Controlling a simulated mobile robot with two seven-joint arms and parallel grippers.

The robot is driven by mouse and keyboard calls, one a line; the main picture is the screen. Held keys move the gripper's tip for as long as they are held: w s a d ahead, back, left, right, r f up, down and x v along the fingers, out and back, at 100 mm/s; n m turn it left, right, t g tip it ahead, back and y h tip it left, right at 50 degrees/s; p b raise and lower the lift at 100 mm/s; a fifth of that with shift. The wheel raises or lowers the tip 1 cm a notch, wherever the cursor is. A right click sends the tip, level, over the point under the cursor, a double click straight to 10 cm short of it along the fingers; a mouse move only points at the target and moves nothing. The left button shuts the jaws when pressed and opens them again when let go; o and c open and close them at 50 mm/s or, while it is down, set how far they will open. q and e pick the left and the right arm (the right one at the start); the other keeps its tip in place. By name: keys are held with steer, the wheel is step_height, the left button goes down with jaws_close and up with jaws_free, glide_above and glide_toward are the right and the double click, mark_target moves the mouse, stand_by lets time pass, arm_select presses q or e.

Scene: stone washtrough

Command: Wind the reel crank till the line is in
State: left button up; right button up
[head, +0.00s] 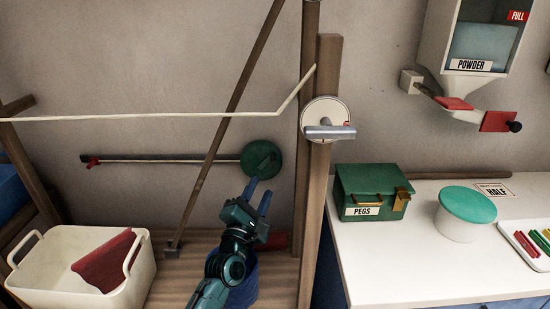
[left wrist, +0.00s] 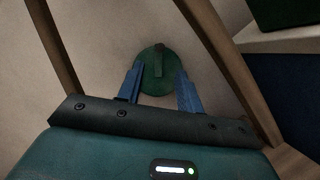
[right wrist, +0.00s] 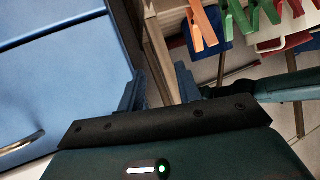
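A white disc (head: 323,110) with a grey handle (head: 329,132) is on the wooden post, beside a pale line (head: 150,117) stretching left. I cannot tell which disc is the reel. My left gripper (head: 258,195) is open and empty below the green disc, which shows between its fingers in the left wrist view (left wrist: 157,74). My right gripper (right wrist: 163,88) is open and empty.
A white tub (head: 85,270) with red cloth stands at lower left. Wooden posts (head: 318,160) flank the left arm. On the white counter (head: 400,260) are a green pegs box (head: 372,192) and a green-lidded tub (head: 466,212). Blue cabinet fronts (right wrist: 60,70) are beside my right gripper.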

mark_target(273, 158)
arm_select(q)
steer(key=b+x, duration=0.1)
steer(key=x, duration=1)
steer(key=shift+w, duration=0.1)
jaws_close()
